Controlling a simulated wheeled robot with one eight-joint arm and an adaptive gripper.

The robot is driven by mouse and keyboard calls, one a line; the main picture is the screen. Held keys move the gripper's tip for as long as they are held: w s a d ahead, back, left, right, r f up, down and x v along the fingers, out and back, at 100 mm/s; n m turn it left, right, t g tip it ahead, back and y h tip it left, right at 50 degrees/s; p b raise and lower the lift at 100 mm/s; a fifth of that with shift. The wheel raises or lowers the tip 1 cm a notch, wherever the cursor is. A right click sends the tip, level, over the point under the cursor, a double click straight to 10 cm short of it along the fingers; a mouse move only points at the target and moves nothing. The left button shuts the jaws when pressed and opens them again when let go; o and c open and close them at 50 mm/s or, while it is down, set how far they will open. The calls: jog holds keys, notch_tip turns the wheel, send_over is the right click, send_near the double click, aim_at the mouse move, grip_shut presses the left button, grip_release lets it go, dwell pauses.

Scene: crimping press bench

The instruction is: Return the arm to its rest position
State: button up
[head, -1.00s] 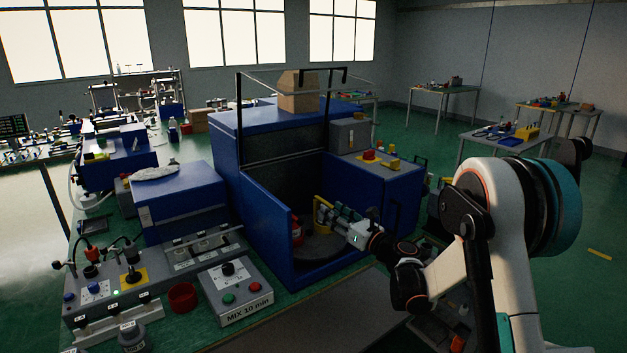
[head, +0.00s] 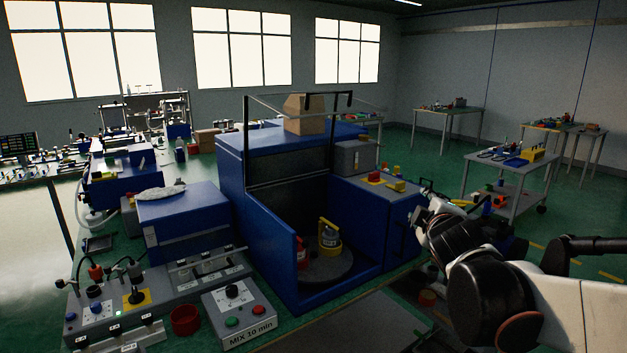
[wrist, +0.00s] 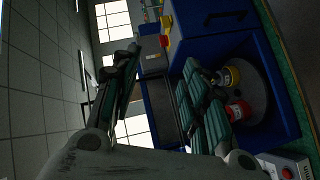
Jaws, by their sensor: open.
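My gripper (head: 428,205) is to the right of the blue machine (head: 232,225) in the head view, outside its open chamber. It is small and partly lost against the clutter there. In the wrist view my gripper (wrist: 160,62) has its two fingers spread wide with nothing between them. A grey container with yellow bands and a yellow handle (head: 330,240) stands on the round plate (head: 338,268) inside the chamber, apart from my gripper. A red container (head: 301,252) is beside it, partly hidden by the chamber's wall. Both also show in the wrist view.
A grey control box labelled MIX 10 min (head: 240,312) and a red cup (head: 185,320) stand in front of the machine. A cardboard box (head: 304,114) is on top. A small side table (head: 508,170) stands behind my arm at the right.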

jog(key=s+a+f+m+g, duration=0.1)
jog(key=s+f+m, duration=0.3)
jog(key=s, duration=0.5)
jog(key=s+a+f+m+g+y, duration=0.1)
jog(key=s+f+m+g, duration=0.3)
jog(key=s, duration=0.6)
jog(key=s+a+f+m+g+y, duration=0.1)
jog(key=s+a+f+m+g, duration=0.1)
jog(key=s+f, duration=0.4)
jog(key=s+m+g, duration=0.1)
jog(key=s+m, duration=0.1)
jog(key=s, duration=0.1)
jog(key=shift+s+a+f, duration=0.25)
jog(key=shift+a+f, duration=0.05)
jog(key=shift+a, duration=0.05)
jog(key=shift+c, duration=0.6)
